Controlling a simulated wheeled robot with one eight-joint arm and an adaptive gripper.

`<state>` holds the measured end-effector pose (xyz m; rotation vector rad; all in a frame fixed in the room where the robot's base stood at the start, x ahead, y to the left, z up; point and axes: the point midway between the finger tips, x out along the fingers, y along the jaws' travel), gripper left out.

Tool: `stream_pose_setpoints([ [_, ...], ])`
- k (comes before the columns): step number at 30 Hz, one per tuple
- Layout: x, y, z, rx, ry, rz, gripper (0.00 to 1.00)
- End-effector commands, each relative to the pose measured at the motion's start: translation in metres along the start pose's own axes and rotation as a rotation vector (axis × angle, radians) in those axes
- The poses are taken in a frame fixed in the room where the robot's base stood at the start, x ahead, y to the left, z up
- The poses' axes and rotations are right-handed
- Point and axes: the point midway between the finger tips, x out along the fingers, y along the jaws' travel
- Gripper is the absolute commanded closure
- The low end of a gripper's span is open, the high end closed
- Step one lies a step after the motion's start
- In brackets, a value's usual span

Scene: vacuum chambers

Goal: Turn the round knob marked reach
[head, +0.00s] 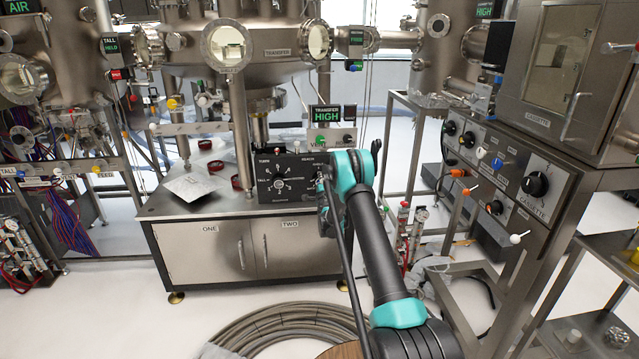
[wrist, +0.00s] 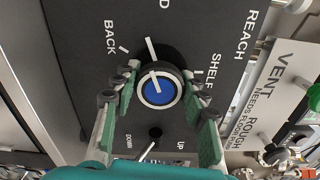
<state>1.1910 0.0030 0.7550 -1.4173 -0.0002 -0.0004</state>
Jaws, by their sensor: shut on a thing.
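The round knob (wrist: 158,92) shows in the wrist view. It is black with a white-ringed blue cap and sits on a black panel under the word REACH. A white line on its cap points up and slightly left, toward a white tick near a cut-off word ending in D. BACK is printed to the left and SHELF to the right. My gripper (wrist: 161,84) has its green fingers on both sides of the knob, shut on it. In the head view my gripper (head: 327,190) is at the right end of the black panel (head: 262,210), and my arm hides the knob.
A small lever (wrist: 150,143) marked DOWN and UP sits just below the knob, between the fingers. Another dial (head: 279,183) is on the panel's left part. A TRANSFER HIGH display (head: 326,114) stands behind. Coiled hose (head: 265,325) lies on the floor in front.

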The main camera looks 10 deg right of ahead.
Motion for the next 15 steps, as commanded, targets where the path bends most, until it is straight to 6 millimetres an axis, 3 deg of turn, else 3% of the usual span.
stream_pose_setpoints([
  [15,0.0001,0.0005,0.0000,-0.127,-0.002,-0.005,0.86],
])
